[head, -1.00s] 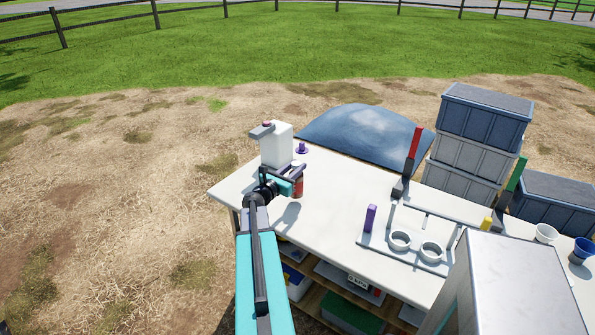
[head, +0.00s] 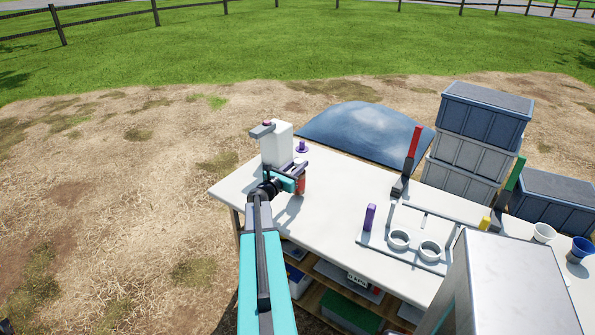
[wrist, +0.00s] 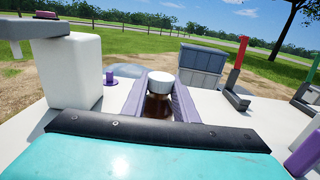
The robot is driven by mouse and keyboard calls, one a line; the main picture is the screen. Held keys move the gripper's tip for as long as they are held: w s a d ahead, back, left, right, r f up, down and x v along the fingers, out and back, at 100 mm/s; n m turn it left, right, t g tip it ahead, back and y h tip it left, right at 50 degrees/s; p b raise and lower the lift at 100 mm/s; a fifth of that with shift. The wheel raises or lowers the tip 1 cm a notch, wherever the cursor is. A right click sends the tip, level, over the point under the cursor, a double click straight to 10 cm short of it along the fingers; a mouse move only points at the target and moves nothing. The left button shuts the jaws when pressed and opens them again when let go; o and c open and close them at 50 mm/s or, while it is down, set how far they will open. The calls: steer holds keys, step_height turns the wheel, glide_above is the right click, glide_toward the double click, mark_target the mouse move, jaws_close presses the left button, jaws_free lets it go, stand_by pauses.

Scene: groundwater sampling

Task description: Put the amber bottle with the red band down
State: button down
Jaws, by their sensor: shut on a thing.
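The amber bottle (wrist: 158,106) with a white cap stands upright between the two fingers of my gripper (wrist: 159,98) in the wrist view. In the head view my gripper (head: 300,172) is over the left end of the white table, and part of the bottle's red band (head: 301,186) shows below the fingers. The gripper is shut on the bottle. The bottle's base is close to the tabletop; I cannot tell whether it touches.
A white dispenser (head: 276,143) stands just left of the bottle, with a small purple piece (head: 302,147) behind. A holder with two rings (head: 399,240) and a purple block (head: 369,217) lie to the right. The tabletop (head: 335,190) between is clear.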

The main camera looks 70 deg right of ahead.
steer(key=shift+f+p, duration=0.35)
steer(key=shift+f, duration=1)
steer(key=c, duration=1.4)
jaws_free()
steer(key=shift+r, duration=0.2)
steer(key=shift+w+a+f, duration=0.1)
steer(key=shift+a, duration=0.55)
steer(key=b+v, duration=0.3)
steer(key=v, duration=0.7)
steer(key=shift+a, duration=0.35)
